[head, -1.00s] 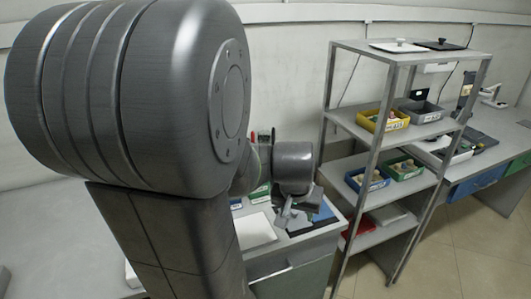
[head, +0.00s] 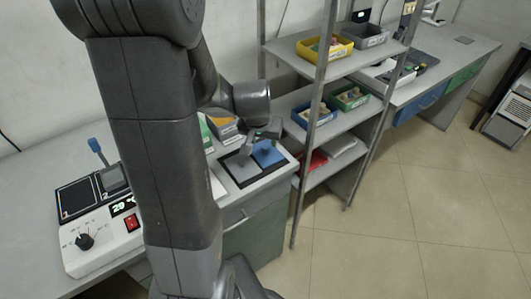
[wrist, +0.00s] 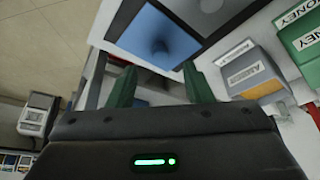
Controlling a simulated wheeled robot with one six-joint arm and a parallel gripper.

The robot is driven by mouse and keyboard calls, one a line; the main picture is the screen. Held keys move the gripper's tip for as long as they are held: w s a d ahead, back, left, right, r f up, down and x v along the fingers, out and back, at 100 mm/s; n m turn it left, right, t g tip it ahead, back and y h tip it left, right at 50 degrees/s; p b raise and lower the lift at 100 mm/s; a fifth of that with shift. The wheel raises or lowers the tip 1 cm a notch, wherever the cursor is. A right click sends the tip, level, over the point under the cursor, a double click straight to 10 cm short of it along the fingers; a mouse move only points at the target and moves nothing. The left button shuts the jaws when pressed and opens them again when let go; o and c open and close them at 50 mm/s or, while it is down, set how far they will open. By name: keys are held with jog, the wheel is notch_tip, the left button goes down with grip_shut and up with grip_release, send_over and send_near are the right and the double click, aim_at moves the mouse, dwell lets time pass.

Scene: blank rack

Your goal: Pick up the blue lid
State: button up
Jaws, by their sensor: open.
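The blue lid (head: 267,153) lies flat at the right end of a dark mat (head: 240,183) on the bench, beside a grey lid. In the wrist view the blue lid (wrist: 158,38) shows its raised knob, ahead of the fingers. My gripper (wrist: 158,88) has its two green fingertips spread apart with nothing between them. In the head view my gripper (head: 262,136) hangs close above the mat. I cannot tell the exact gap to the lid.
A metal rack stands right of the bench, holding a yellow bin (head: 325,47), a blue bin (head: 314,114) and a green bin (head: 349,97). Labelled boxes (wrist: 250,72) stand near the mat. A device with a red switch (head: 131,223) sits at left.

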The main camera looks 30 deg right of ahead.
aim_at(265, 147)
jog(key=shift+x, duration=2.75)
jog(key=shift+r, duration=0.1)
grip_shut()
